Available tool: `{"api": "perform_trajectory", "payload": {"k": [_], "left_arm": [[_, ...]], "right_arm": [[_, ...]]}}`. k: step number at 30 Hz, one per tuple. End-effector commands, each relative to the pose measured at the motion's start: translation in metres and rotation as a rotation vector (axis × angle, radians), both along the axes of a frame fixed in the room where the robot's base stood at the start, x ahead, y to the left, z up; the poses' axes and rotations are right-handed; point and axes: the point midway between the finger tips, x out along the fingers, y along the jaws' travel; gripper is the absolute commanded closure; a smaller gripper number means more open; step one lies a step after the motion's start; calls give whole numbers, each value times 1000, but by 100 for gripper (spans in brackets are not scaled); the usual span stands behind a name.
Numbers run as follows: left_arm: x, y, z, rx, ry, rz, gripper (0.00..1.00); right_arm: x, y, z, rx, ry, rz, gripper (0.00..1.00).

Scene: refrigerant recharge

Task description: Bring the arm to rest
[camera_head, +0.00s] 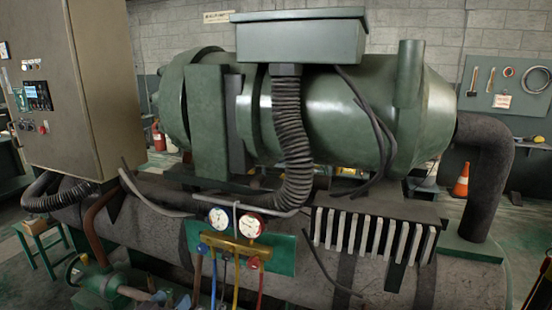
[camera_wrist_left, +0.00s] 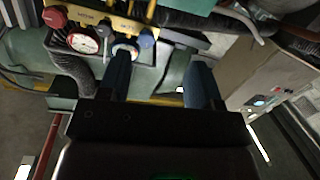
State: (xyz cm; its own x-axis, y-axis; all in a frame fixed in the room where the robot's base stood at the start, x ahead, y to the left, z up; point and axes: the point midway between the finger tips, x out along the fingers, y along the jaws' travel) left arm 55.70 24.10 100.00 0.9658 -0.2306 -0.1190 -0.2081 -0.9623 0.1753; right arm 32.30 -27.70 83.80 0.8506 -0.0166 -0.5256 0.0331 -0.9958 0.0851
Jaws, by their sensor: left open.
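My left gripper (camera_wrist_left: 161,66) shows in the left wrist view as two dark blue fingers, spread apart with nothing between them. In the head view only the fingertips of the left gripper (camera_head: 172,300) seem to show, at the bottom edge, left of the hoses. The brass gauge manifold (camera_head: 234,247) has a blue knob, a red knob and two round dials, and sits in front of a green plate (camera_head: 283,254). The manifold (camera_wrist_left: 97,20) appears upside down at the top of the wrist view, beyond the fingers. I cannot tell the exact gap to it. My right gripper is in neither view.
A big green compressor (camera_head: 330,115) lies above a dark horizontal tank (camera_head: 130,218). A control cabinet (camera_head: 85,90) stands at left. Blue, yellow and red hoses (camera_head: 236,285) hang below the manifold. A valve with pipes (camera_head: 105,280) is at lower left.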

Motion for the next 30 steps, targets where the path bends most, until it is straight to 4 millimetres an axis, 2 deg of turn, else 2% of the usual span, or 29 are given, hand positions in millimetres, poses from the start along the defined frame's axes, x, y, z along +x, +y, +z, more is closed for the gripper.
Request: {"api": "perform_trajectory", "payload": {"k": [1, 5, 9, 15, 18, 23, 30], "left_arm": [[-16, 3, -15, 55, 20, 17, 41], [-59, 12, -51, 198, 79, 56, 41], [-114, 23, -90, 304, 168, 96, 41], [-186, 31, -134, 324, 302, 137, 41], [-211, 33, -149, 314, 353, 149, 41], [-229, 35, -159, 310, 390, 155, 41], [-230, 36, -160, 310, 393, 155, 41]], "right_arm": [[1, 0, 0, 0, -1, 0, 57], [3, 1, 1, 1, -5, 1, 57], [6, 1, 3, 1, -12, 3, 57], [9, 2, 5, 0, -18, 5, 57], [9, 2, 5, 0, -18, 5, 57], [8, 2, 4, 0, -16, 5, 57], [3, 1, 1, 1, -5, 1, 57]]}}
